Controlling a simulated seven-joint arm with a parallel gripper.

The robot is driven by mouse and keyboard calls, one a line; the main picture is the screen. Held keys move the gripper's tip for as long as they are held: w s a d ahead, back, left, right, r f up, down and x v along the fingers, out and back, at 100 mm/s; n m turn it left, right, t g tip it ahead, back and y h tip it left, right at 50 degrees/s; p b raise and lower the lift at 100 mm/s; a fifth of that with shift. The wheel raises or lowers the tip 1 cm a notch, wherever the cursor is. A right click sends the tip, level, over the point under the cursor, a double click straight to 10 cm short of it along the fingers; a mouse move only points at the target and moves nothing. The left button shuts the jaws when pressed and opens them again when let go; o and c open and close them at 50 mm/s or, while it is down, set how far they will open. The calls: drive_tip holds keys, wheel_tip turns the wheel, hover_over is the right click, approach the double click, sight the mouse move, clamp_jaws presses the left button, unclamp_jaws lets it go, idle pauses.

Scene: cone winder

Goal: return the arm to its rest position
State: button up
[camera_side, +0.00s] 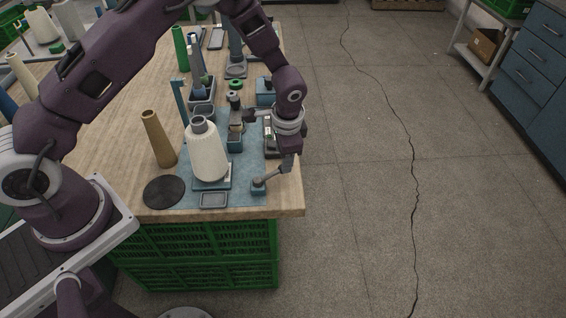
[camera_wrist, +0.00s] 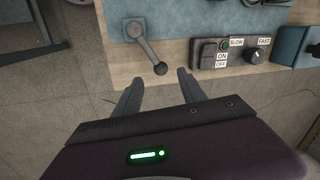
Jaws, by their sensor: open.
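My gripper (camera_side: 287,162) is at the right front corner of the bench, just above a lever (camera_side: 270,180) with a blue-grey base. In the wrist view my gripper (camera_wrist: 160,88) is open and empty. The lever (camera_wrist: 148,46) points toward the gap between the fingertips there. Its black knob (camera_wrist: 160,69) is just beyond them; I see no grip on it, and cannot tell whether a finger touches it. My arm reaches over the bench from the left, bent down at the wrist.
A white yarn cone (camera_side: 207,152) stands upright on the winder, beside a brown bare cone (camera_side: 158,140) and a dark disc (camera_side: 164,191). A switch panel (camera_wrist: 230,52) is right of the lever. Green crates (camera_side: 200,255) sit under the bench (camera_side: 110,125). Open floor lies to the right.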

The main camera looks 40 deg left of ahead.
drive_tip(key=s+a+r+n+t, duration=0.15)
drive_tip(key=s+r, duration=0.25)
drive_tip(key=r, duration=0.8)
drive_tip(key=s+a+r+n, duration=0.2)
drive_tip(key=s+r, duration=0.2)
drive_tip(key=r, duration=0.8)
drive_tip(key=s+r+n+t+h, duration=0.1)
drive_tip(key=s+r, duration=0.2)
drive_tip(key=s, duration=0.7)
drive_tip(key=s+r+n+t, duration=0.2)
drive_tip(key=s+r, duration=0.2)
drive_tip(key=s, duration=0.6)
drive_tip(key=shift+s+r+h, duration=0.15)
drive_tip(key=shift+s+h, duration=0.15)
drive_tip(key=shift+h, duration=0.1)
drive_tip(key=shift+a+n, duration=0.1)
drive_tip(key=shift+n, duration=0.15)
